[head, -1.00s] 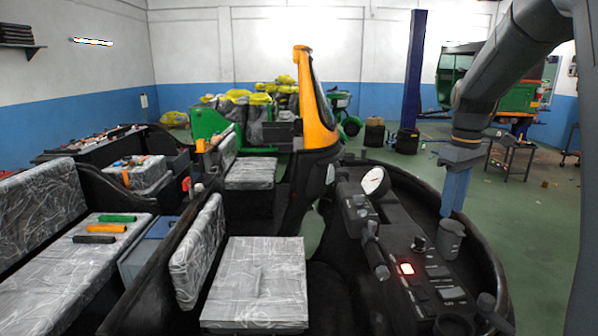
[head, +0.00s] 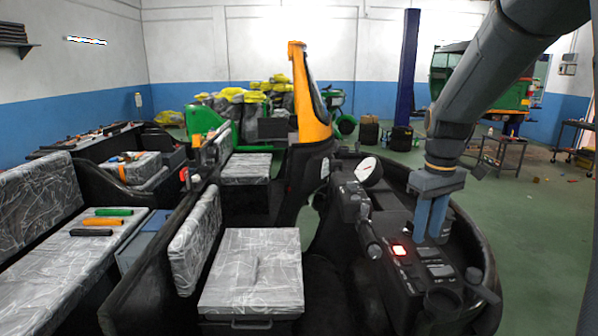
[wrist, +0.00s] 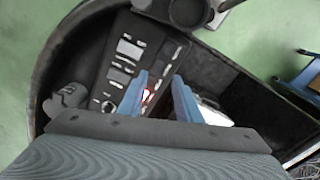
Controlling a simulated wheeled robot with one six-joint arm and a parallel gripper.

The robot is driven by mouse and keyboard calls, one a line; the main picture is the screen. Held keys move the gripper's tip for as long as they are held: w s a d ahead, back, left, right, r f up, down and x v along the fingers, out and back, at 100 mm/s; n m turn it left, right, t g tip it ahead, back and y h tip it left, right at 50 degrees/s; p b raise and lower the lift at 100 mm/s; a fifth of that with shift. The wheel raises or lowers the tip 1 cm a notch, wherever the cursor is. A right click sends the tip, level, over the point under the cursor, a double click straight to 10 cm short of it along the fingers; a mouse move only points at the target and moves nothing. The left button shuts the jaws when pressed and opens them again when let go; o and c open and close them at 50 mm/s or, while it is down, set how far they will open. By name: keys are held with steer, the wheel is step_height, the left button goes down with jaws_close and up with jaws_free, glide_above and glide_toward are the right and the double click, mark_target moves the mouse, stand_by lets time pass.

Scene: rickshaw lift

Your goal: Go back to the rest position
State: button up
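My gripper (head: 431,234) has two blue fingers pointing down over the black control panel (head: 388,290) of the rickshaw-like vehicle, at the right in the head view. In the wrist view the fingers of the gripper (wrist: 158,84) stand apart with nothing held between them. The panel with its pale switches (wrist: 125,60) lies beneath and beyond them. A small red and white detail shows between the fingers, too small to name. The gripper partly hides the panel's right side in the head view. Whether the fingertips touch anything there cannot be told.
A white dial gauge (head: 369,171) and a lit red button (head: 399,251) are on the panel. A black curved rim (head: 480,235) surrounds its right side. Grey seats (head: 255,270) and an orange pillar (head: 312,100) stand left.

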steer(key=s+a+f+m+b, duration=0.2)
steer(key=s+a+f, duration=0.3)
steer(key=s+f, duration=0.3)
steer(key=s+a+f+m+t+b, duration=0.1)
steer(key=s+a+f+m+b, duration=0.1)
steer(key=s+a+f+b, duration=0.2)
steer(key=s+a+f, duration=0.1)
steer(key=s+f, duration=0.2)
steer(key=f, duration=0.1)
steer(key=shift+s+a+f, duration=0.25)
steer(key=shift+s+a, duration=0.1)
steer(key=shift+s, duration=0.05)
